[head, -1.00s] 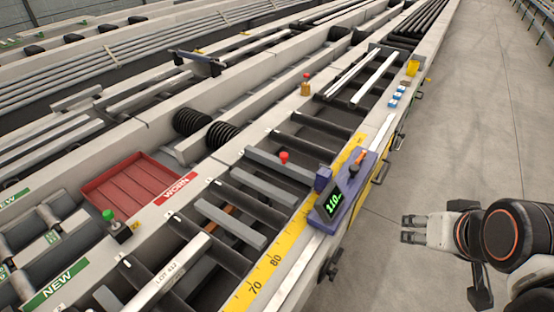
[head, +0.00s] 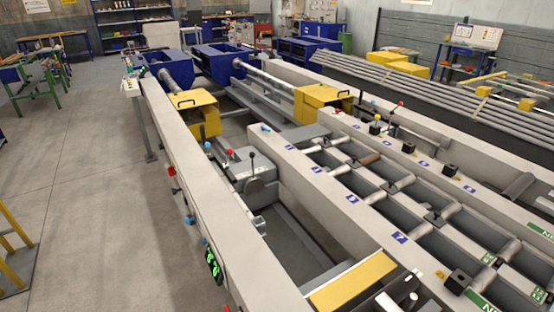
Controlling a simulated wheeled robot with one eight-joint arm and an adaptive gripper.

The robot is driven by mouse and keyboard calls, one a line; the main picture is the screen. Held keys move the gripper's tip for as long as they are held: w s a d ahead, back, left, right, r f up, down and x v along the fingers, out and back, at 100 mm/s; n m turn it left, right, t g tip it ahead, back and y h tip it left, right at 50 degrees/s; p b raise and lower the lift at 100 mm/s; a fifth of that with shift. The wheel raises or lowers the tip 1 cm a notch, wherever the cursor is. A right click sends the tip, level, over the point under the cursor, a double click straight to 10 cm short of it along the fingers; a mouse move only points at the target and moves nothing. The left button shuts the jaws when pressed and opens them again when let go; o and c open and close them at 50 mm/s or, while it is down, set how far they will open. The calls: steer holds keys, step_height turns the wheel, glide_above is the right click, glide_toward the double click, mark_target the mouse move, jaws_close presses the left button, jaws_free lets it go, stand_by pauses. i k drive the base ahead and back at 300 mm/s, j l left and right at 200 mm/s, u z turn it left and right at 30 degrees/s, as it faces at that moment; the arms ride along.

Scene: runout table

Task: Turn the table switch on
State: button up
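I cannot tell which fitting is the table switch. A small control box (head: 131,87) stands on a grey post at the far left end of the long table. A black-knobbed lever (head: 252,170) stands upright on a grey carriage between the rails. Small red (head: 171,170) and blue (head: 190,219) fittings sit on the outer side of the near left rail, with a black-and-green item (head: 212,264) lower down. Their on or off state is too small to read. My gripper is not in view.
The long table (head: 185,150) runs away to the back left, with yellow covers (head: 322,103) and blue end housings (head: 222,62). Roller bays (head: 400,185) fill the right. Clear concrete floor (head: 70,160) lies on the left, with a yellow rail (head: 15,240) at the left edge.

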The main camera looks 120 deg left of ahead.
mark_target(171, 169)
steer(key=u, duration=4.6)
steer(key=i+u, duration=0.15)
steer(key=i, duration=0.4)
steer(key=i+u, duration=0.15)
steer(key=i, duration=0.45)
steer(key=i+l+u, duration=0.2)
steer(key=i, duration=0.35)
steer(key=i+u, duration=0.15)
steer(key=i, duration=0.4)
steer(key=i+l+u, duration=0.15)
steer(key=i+l, duration=0.15)
steer(key=i, duration=0.25)
